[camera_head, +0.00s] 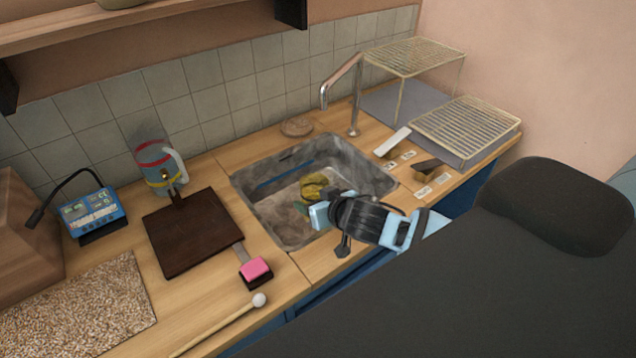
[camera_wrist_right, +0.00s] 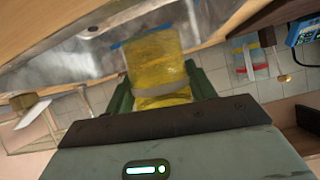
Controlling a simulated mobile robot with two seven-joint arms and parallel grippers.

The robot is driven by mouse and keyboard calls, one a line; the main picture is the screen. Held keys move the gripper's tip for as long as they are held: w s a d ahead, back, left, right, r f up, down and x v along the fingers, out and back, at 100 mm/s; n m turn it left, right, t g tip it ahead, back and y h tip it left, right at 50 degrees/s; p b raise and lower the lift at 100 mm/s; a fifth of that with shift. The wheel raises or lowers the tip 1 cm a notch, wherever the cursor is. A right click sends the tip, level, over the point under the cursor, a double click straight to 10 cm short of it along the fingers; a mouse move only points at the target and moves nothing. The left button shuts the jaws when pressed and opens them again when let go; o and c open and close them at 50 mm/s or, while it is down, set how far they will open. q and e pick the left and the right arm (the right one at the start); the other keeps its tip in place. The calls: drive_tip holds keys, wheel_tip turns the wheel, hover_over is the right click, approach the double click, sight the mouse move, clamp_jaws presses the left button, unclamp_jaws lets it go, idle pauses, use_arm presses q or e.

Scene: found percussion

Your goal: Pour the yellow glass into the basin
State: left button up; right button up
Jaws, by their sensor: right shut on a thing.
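The yellow glass (camera_head: 314,184) shows over the sink basin (camera_head: 268,222) in the head view, partly hidden by my right gripper. It looks tipped over rather than upright. In the right wrist view the see-through yellow glass (camera_wrist_right: 157,62) sits between the green fingers of my right gripper (camera_wrist_right: 163,97), which is shut on it. The grey basin wall (camera_wrist_right: 85,58) lies behind the glass there. In the head view my right gripper (camera_head: 314,205) is above the basin's front right part. I cannot tell whether anything flows from the glass. My left gripper is not in view.
A chrome tap (camera_head: 353,100) stands behind the basin. A dark board (camera_head: 188,235), a striped jug (camera_head: 158,165), a pink-topped block (camera_head: 256,270) and a mallet (camera_head: 225,322) are to the left. A wire rack (camera_head: 465,127) and small labelled bars (camera_head: 427,165) are to the right.

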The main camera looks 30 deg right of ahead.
drive_tip(key=shift+s+a+r+n+t+h, duration=0.2)
drive_tip(key=shift+s+r+n+t+h, duration=0.15)
drive_tip(key=shift+t, duration=0.35)
drive_tip(key=shift+w+r, duration=0.1)
drive_tip(key=s+a+r, duration=0.1)
drive_tip(key=a+r, duration=0.6)
drive_tip(key=r, duration=0.4)
drive_tip(key=shift+s+r, duration=0.15)
drive_tip(key=shift+s, duration=0.15)
